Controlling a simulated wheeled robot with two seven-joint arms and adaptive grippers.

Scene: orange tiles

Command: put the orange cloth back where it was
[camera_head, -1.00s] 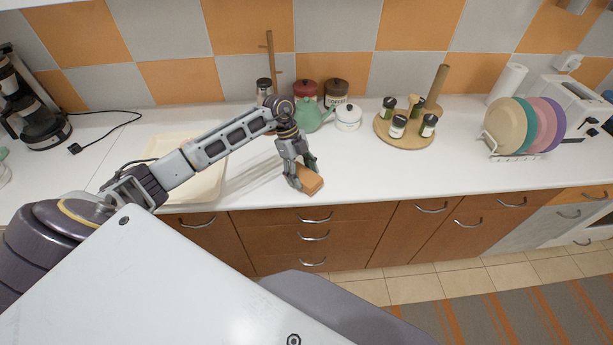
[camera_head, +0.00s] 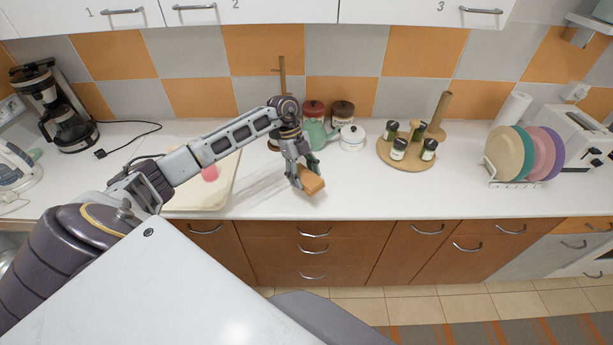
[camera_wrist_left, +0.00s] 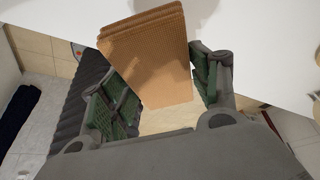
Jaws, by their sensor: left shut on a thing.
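The orange cloth (camera_head: 311,181) is a folded, ribbed block near the front edge of the white counter, in the middle of the head view. My left gripper (camera_head: 303,176) points down and is shut on it. In the left wrist view the folded cloth (camera_wrist_left: 148,58) sits between the two green-padded fingers of the left gripper (camera_wrist_left: 165,95), with its layers stacked at the top. I cannot tell whether the cloth touches the counter. My right gripper is in neither view.
Left of the cloth, a cream tray (camera_head: 222,186) with a pink item (camera_head: 209,173) lies partly behind my left arm. Canisters, a green teapot (camera_head: 318,134) and a round spice board (camera_head: 410,152) stand behind. A plate rack (camera_head: 513,183) is at right. The counter (camera_head: 400,193) is clear in front.

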